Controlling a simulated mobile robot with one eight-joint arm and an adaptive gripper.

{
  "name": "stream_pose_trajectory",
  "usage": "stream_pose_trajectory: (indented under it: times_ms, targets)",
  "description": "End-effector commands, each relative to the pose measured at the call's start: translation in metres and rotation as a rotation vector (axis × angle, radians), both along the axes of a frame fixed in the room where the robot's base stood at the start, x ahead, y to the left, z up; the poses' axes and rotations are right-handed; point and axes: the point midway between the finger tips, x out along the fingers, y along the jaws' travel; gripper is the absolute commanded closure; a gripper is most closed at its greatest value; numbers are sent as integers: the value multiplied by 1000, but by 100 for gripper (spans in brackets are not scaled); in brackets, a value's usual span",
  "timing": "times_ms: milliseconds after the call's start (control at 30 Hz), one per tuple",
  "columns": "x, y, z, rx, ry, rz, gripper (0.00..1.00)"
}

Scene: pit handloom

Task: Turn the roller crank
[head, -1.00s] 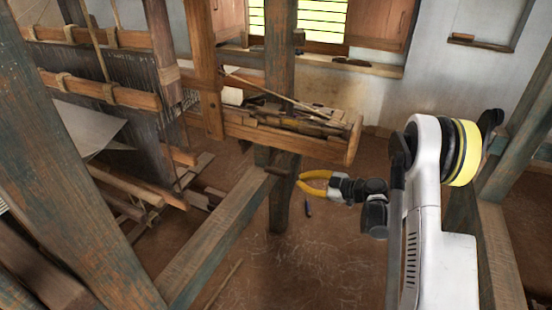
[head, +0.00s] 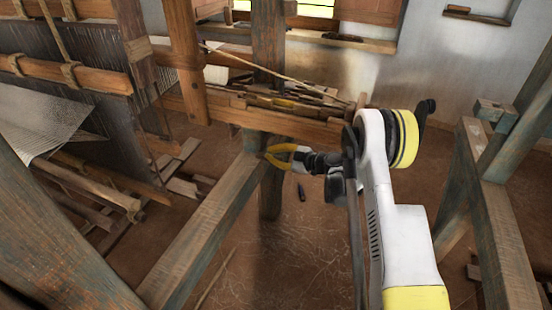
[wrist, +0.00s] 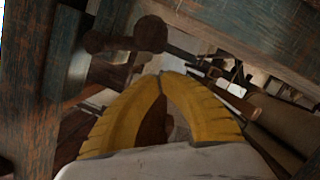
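My gripper (head: 266,155) is in front of the upright wooden post at mid-picture, just right of the loom's side beam. Its yellow fingers also show in the wrist view (wrist: 162,74), with their tips meeting and a gap lower between them. I see nothing held between them. In the wrist view a dark crank-like piece with rounded ends (wrist: 150,33) lies just beyond and above the fingertips, beside a weathered post. I cannot tell whether the fingertips touch it. The crank is not clearly visible in the head view.
The loom frame's side beam (head: 205,225) runs along the left of my arm. A wooden trough with loose sticks (head: 290,122) is beyond the gripper. Another timber frame (head: 495,205) stands at right.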

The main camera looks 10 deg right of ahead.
Motion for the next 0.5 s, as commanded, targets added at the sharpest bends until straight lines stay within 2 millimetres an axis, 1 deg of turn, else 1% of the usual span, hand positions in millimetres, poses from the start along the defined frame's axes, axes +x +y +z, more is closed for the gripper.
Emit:
stream_pose_trajectory:
  times_ms: [33,133,500]
  targets:
    - [3,-2,-8,0,0,0,100]
    - [6,-5,-13,0,0,0,100]
    - [8,-6,-14,0,1,1,100]
